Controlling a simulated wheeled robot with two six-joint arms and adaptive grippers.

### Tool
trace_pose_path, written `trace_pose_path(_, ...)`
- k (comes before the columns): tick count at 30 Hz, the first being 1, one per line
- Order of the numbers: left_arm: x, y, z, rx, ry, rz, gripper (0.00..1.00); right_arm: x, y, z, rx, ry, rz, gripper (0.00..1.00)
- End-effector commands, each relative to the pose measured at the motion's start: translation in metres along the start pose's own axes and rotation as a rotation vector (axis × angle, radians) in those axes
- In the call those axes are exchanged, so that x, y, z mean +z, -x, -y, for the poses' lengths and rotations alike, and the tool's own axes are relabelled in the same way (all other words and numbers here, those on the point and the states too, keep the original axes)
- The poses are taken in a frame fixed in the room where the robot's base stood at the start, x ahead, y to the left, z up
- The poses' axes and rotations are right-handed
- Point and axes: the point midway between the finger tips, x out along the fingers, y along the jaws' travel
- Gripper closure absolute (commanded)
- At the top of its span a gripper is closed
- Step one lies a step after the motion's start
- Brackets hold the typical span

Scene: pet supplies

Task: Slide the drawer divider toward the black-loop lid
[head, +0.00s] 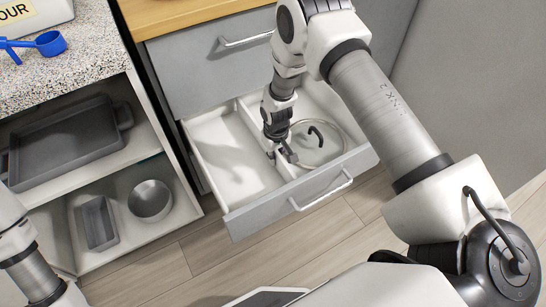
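The lower drawer (234,219) is pulled open. A thin white divider (250,122) runs from its back to its front and splits it into left and right compartments. The lid (325,152), round and clear with a black loop handle, lies flat in the right compartment. My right gripper (281,155) points down into the drawer at the divider, left of the lid. Its fingertips show apart, low by the divider; whether they touch it is unclear. The gripper hides part of the divider. My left arm shows at the left edge, but its gripper is out of view.
The left compartment (222,145) looks empty. A closed upper drawer (205,65) sits above, under a wooden top. At left, open shelves hold a dark tray (65,145), a grey loaf pan (99,222) and a round metal pan (150,200). A blue scoop (48,43) lies on the speckled counter.

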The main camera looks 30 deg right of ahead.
Motion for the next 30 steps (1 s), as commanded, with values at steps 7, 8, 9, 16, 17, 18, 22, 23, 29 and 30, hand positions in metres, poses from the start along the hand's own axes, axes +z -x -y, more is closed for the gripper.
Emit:
trace_pose_path(7,0.0,0.0,0.0,0.0,0.0,0.0,0.0,0.0,0.0,0.0,0.0,0.0,0.0,0.62)
trace_pose_path(8,0.0,0.0,0.0,0.0,0.0,0.0,0.0,0.0,0.0,0.0,0.0,0.0,0.0,0.62)
trace_pose_path(9,0.0,0.0,0.0,0.0,0.0,0.0,0.0,0.0,0.0,0.0,0.0,0.0,0.0,0.62)
trace_pose_path(16,0.0,0.0,0.0,0.0,0.0,0.0,0.0,-0.001,0.026,0.0,0.0,0.001,-0.003,0.62)
trace_pose_path(17,0.0,0.0,0.0,0.0,0.0,0.0,0.0,-0.001,0.033,0.0,0.0,0.001,-0.002,0.62)
trace_pose_path(18,0.0,0.0,0.0,0.0,0.0,0.0,0.0,-0.002,0.044,0.0,0.0,0.002,-0.004,0.62)
trace_pose_path(22,0.0,0.0,0.0,0.0,0.0,0.0,0.0,-0.001,0.078,0.0,0.0,0.0,-0.004,0.62)
trace_pose_path(23,0.0,0.0,0.0,0.0,0.0,0.0,0.0,-0.001,0.085,0.0,0.0,0.0,-0.003,0.62)
trace_pose_path(29,0.0,0.0,0.0,0.0,0.0,0.0,0.0,0.0,0.116,0.0,0.0,-0.001,-0.001,0.62)
trace_pose_path(30,0.0,0.0,0.0,0.0,0.0,0.0,0.0,0.0,0.118,0.0,0.0,-0.001,0.0,0.62)
